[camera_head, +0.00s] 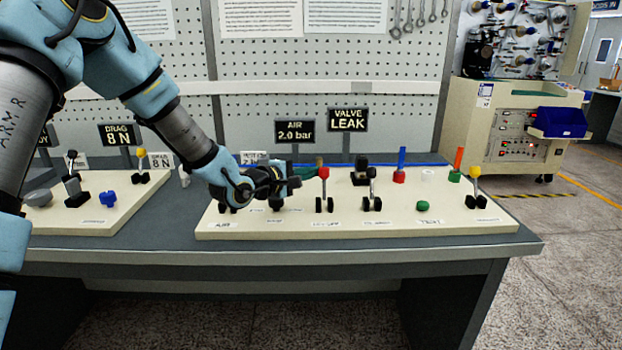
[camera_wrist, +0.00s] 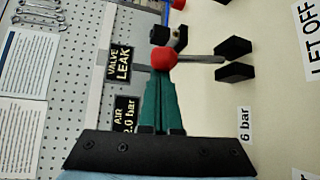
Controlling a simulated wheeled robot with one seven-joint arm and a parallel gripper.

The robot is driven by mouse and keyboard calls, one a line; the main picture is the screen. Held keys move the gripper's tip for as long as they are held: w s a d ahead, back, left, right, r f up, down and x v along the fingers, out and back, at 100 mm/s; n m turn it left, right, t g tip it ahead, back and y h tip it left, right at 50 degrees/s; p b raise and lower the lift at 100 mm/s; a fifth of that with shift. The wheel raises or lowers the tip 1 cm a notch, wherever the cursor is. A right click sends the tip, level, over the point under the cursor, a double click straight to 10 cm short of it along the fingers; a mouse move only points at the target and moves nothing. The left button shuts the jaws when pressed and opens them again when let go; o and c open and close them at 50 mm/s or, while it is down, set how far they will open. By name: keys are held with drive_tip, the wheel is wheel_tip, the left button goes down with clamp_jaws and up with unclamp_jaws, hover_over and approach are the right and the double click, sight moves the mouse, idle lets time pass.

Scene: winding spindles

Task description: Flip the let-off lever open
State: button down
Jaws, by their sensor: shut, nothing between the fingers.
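The let-off lever has a red ball knob (camera_head: 324,173) on a thin rod between black base blocks, and it stands roughly upright on the right-hand cream panel. In the wrist view its red knob (camera_wrist: 163,59) is right at the fingertips, and the LET OFF label (camera_wrist: 312,42) lies by its base. My gripper (camera_head: 295,183) is just left of the knob, at about its height. In the wrist view the green fingers of my gripper (camera_wrist: 161,78) are shut together and empty. I cannot tell whether the tips touch the knob.
A black-knobbed lever (camera_head: 372,188) stands close to the right, and a yellow-knobbed lever (camera_head: 475,187) farther right. A green knob (camera_head: 422,206) sits between them. Signs reading AIR 2.0 bar (camera_head: 295,131) and VALVE LEAK (camera_head: 347,119) stand behind. The bench front edge is clear.

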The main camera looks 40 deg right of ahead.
sight(320, 174)
drive_tip(key=m+h+b, duration=0.1)
drive_tip(key=b, duration=0.2)
drive_tip(key=s+a+m+h+b, duration=0.1)
drive_tip(key=b, duration=0.2)
drive_tip(key=s+a+m+h+b, duration=0.1)
drive_tip(key=b, duration=0.2)
drive_tip(key=shift+s+f, duration=0.25)
drive_tip(key=shift+f, duration=0.05)
drive_tip(key=m+h+b, duration=0.1)
drive_tip(key=s+a+m+h+b, duration=0.1)
drive_tip(key=b, duration=0.1)
drive_tip(key=m+h+b, duration=0.1)
drive_tip(key=shift+s+a+r+m+b, duration=0.15)
drive_tip(key=shift+s+m+b, duration=0.25)
drive_tip(key=shift+s+a+b, duration=0.3)
drive_tip(key=shift+b, duration=0.15)
drive_tip(key=shift+r, duration=0.1)
